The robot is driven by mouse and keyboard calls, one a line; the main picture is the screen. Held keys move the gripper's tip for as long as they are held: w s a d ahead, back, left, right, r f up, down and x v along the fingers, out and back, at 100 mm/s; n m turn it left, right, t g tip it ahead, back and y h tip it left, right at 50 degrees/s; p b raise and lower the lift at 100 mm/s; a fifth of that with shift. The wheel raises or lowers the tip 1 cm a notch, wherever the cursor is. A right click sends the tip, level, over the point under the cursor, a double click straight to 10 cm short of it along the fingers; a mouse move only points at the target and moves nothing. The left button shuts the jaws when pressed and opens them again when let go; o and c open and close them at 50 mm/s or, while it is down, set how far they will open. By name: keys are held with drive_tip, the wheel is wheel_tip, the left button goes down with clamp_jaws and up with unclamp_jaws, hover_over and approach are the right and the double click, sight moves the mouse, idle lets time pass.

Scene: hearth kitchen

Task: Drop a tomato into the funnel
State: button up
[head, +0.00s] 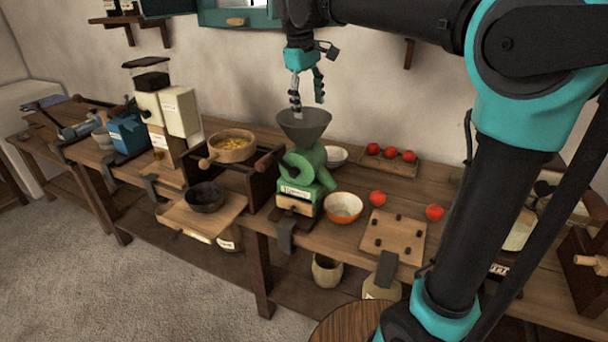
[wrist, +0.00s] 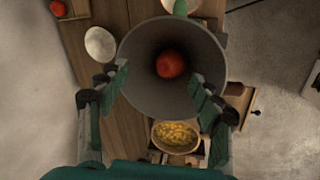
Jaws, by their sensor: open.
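A grey funnel (head: 304,124) tops a green hand-cranked machine (head: 307,175) on the workbench. In the wrist view, a red tomato (wrist: 170,64) is inside the funnel (wrist: 141,96), away from my fingers. My gripper (head: 308,102) is open and empty just above the funnel, fingers pointing down; in the wrist view its fingers (wrist: 160,96) spread on both sides of the funnel mouth. Several other tomatoes are on the bench: some in a wooden tray (head: 392,167), one loose (head: 377,197) and another loose (head: 435,212) near the pegged board.
An orange-rimmed bowl (head: 343,207) stands right of the machine, and a white bowl (head: 336,156) behind it. A pegged board (head: 393,237) lies to the right. A bowl of yellow pieces (head: 232,148) and a cream grinder (head: 180,112) stand to the left.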

wheel_tip(320, 180, up, 11)
drive_tip(key=s+a, duration=0.1)
drive_tip(key=shift+s+f, duration=0.15)
drive_tip(key=shift+s, duration=0.2)
drive_tip(key=shift+a, duration=0.1)
